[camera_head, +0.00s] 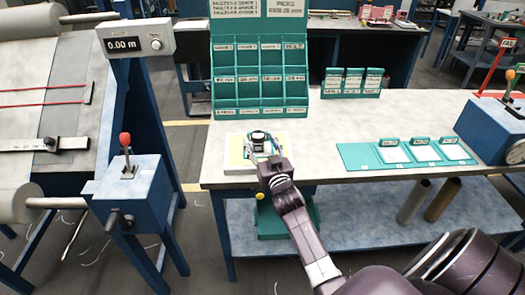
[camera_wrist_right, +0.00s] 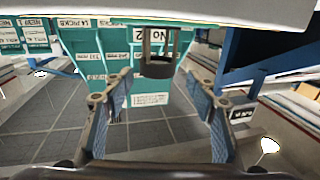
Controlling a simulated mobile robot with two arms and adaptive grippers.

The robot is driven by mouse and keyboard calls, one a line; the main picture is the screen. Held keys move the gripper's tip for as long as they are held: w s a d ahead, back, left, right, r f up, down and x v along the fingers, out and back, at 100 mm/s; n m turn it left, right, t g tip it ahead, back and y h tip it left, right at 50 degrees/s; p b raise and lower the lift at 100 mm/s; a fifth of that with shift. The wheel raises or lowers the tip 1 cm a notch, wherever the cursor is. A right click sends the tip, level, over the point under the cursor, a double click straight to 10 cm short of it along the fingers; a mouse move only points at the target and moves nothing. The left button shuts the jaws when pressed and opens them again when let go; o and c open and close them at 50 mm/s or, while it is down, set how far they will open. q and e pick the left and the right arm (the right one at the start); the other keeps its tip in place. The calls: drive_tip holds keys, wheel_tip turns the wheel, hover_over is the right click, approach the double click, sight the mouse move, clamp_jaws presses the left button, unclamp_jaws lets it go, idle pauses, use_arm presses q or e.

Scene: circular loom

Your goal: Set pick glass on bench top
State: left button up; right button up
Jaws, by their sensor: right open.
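The pick glass (camera_head: 259,137), a small dark round-topped piece, stands on a pale yellow-and-white pad (camera_head: 236,153) at the left front of the bench top (camera_head: 320,135). My right gripper (camera_head: 265,149) is just in front of it, with its fingers toward it. In the right wrist view, the pick glass (camera_wrist_right: 159,66) shows beyond and between the two spread fingers of the right gripper (camera_wrist_right: 157,92). The fingers are open and I see no contact with it. The gripper partly hides its lower part in the head view. My left gripper is not in view.
A green pigeonhole rack (camera_head: 260,75) stands behind the pad. Green card holders (camera_head: 352,82) and a green mat with cards (camera_head: 365,157) are to the right. A blue lever box (camera_head: 130,190) stands left of the bench. The middle of the bench is clear.

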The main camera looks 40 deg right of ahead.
drive_tip(key=shift+a+b+v, duration=0.1)
drive_tip(key=shift+b+v, duration=0.1)
drive_tip(key=shift+v, duration=0.85)
drive_tip(key=shift+a+b+v, duration=0.15)
drive_tip(key=shift+v, duration=0.95)
drive_tip(key=shift+w+a, duration=0.1)
drive_tip(key=shift+a, duration=0.05)
drive_tip(key=s+a+f+n+y, duration=0.2)
drive_tip(key=a+f+n+y, duration=0.3)
drive_tip(key=a, duration=0.6)
drive_tip(key=s+a+f+g, duration=0.2)
drive_tip(key=f, duration=0.6)
drive_tip(key=s+a+f+g, duration=0.2)
drive_tip(key=s+a+f, duration=0.1)
drive_tip(key=f, duration=0.5)
drive_tip(key=s+a+f+g+y, duration=0.1)
drive_tip(key=s+f+g, duration=0.7)
drive_tip(key=s+f, duration=2)
wheel_tip(320, 180, down, 3)
drive_tip(key=shift+r, duration=0.2)
drive_tip(key=shift+o, duration=0.7)
drive_tip(key=s+f+g, duration=0.2)
drive_tip(key=s+f, duration=0.1)
drive_tip(key=s, duration=0.6)
drive_tip(key=s+d+f+n+g, duration=0.1)
drive_tip(key=s+f+g, duration=0.1)
drive_tip(key=s, duration=0.7)
drive_tip(key=shift+d+f, duration=0.15)
drive_tip(key=shift+f, duration=0.3)
